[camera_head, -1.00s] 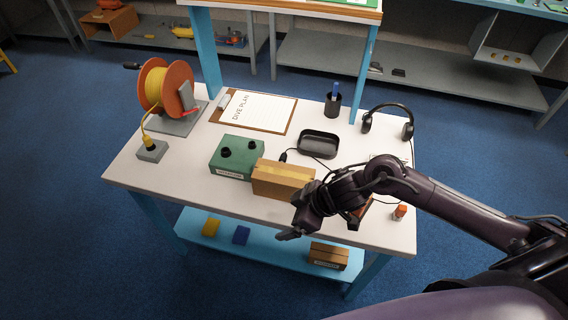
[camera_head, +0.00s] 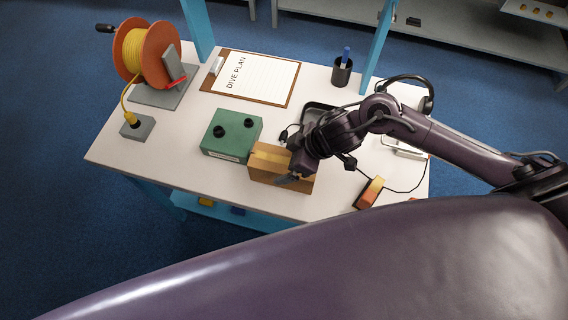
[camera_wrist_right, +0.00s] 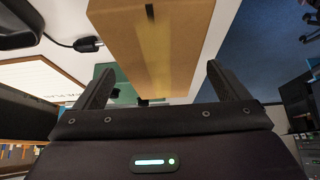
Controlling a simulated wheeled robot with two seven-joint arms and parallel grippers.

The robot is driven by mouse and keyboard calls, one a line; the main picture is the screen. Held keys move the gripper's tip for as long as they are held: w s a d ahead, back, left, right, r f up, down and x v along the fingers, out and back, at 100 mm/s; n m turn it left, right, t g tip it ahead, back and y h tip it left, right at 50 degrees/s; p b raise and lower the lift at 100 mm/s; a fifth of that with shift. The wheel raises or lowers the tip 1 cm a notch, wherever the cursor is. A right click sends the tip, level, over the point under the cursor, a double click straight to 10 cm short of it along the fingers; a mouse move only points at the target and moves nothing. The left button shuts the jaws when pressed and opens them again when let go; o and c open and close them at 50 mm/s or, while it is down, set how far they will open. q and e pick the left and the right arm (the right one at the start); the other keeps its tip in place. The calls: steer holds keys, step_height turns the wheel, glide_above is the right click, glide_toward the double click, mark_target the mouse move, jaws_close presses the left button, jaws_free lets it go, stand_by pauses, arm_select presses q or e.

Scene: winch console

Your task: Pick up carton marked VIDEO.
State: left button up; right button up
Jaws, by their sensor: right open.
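A brown carton (camera_head: 267,169) with a lighter tape strip lies on the white bench top, in front of the green box. No VIDEO marking can be read on it. My right gripper (camera_head: 289,176) is over the carton's right part and hides some of it. In the right wrist view the carton (camera_wrist_right: 150,45) is straight ahead, and the open fingers (camera_wrist_right: 160,82) point toward it, one on each side. Nothing is held. Whether the fingers touch the carton cannot be told. My left gripper is not in view.
A green box (camera_head: 231,132) with black knobs stands close to the carton's left. A black tray (camera_head: 318,108), a cable, headphones (camera_head: 432,100) and an orange block (camera_head: 371,191) are on the right. A clipboard (camera_head: 255,78) and a cable reel (camera_head: 140,55) are behind.

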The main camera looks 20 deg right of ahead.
steer(key=x, duration=0.4)
steer(key=shift+f, duration=0.4)
steer(key=c, duration=1.2)
steer(key=shift+o, duration=0.2)
steer(key=shift+r, duration=0.1)
